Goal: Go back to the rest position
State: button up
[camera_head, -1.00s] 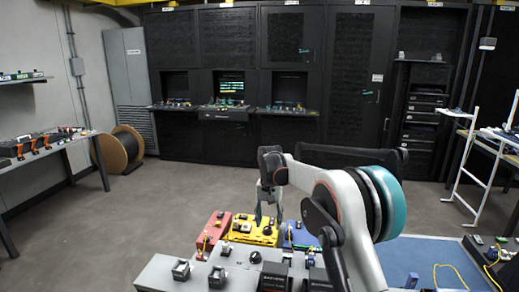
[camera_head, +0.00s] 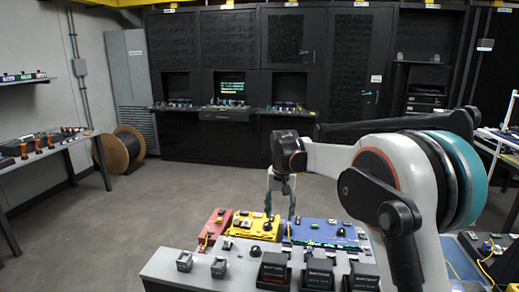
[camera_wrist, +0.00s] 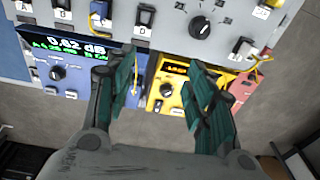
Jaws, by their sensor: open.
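My gripper (camera_head: 282,208) hangs pointing down from my white arm in the head view, near the border between the yellow unit (camera_head: 238,228) and the blue unit (camera_head: 325,238). In the wrist view my gripper (camera_wrist: 160,75) has its two green-padded fingers spread apart, with nothing held between them. There the blue unit (camera_wrist: 75,85), with a lit display reading about 0.62 dB, lies behind the left finger. The yellow unit (camera_wrist: 165,105) shows between the fingers and partly behind the right one.
A grey panel (camera_head: 165,268) with knobs and black boxes stands in front. A red unit (camera_head: 212,228) sits left of the yellow one. A side table (camera_head: 45,152) and a cable drum (camera_head: 122,150) are at left, black cabinets (camera_head: 240,60) behind. The floor between is open.

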jog(key=s+d+r+t, duration=0.1)
jog(key=s+d+r, duration=0.25)
jog(key=s, duration=0.35)
jog(key=s+d+r+n+t, duration=0.1)
jog(key=s+d+r, duration=0.1)
jog(key=s+r, duration=0.3)
jog(key=s+d+r+t, duration=0.1)
jog(key=s+d+r, duration=0.2)
jog(key=s, duration=0.5)
jog(key=s+d+f+t, duration=0.1)
jog(key=s+d+f, duration=0.1)
jog(key=s, duration=0.8)
jog(key=s+d+f+n+t, duration=0.1)
jog(key=s+f, duration=0.4)
jog(key=s, duration=0.5)
jog(key=shift+s+d+t, duration=0.25)
jog(key=shift+d+t, duration=0.35)
jog(key=shift+d, duration=0.25)
jog(key=shift+c, duration=0.3)
